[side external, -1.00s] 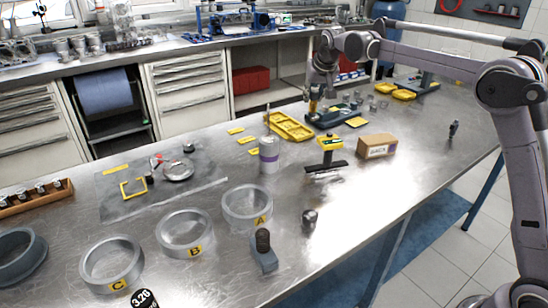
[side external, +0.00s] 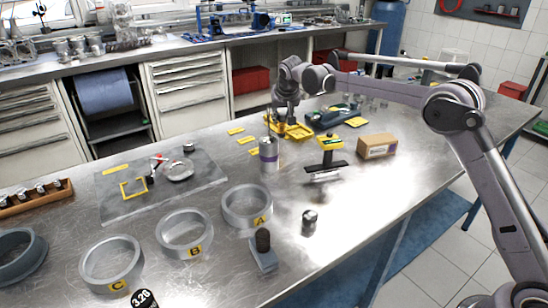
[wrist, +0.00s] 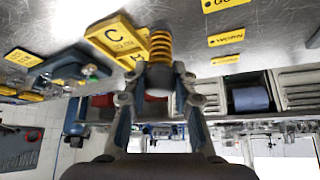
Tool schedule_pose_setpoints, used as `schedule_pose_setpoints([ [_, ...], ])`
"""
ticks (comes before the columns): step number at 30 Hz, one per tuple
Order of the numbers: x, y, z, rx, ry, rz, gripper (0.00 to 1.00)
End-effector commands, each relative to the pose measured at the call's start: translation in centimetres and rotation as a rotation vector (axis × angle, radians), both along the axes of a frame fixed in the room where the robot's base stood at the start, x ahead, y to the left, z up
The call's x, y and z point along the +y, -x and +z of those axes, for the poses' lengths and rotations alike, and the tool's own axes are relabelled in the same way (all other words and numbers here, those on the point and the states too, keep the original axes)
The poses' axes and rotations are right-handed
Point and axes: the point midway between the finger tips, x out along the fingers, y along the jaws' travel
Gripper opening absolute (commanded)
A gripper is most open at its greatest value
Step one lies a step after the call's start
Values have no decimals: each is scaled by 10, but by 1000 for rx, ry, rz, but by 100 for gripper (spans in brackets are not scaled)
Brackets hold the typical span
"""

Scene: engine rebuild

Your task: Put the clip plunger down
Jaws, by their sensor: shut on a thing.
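The clip plunger (wrist: 160,45), which looks like a yellow ribbed, spring-like piece, is between the fingertips of my gripper (wrist: 158,72) in the wrist view. In the side external view my gripper (side external: 284,113) points down over the left end of the yellow tray (side external: 303,133), just behind the purple-banded can. The yellow piece under the fingers is small and partly merges with the tray there. I cannot tell whether it touches the tray.
The purple-banded can (side external: 268,157) stands close in front of my gripper. A yellow-topped stand (side external: 329,146) and a cardboard box (side external: 377,146) are to the right. Yellow labels (side external: 245,140) lie to the left. Rings A (side external: 246,206) and B (side external: 184,233) are nearer the front.

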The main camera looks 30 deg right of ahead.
Motion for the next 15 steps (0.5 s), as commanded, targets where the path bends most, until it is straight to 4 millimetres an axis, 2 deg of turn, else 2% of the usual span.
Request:
schedule_pose_setpoints([
  [7, 0, 0, -32, 0, 0, 0, 0],
  [15, 0, 0, -36, 0, 0, 0, 0],
])
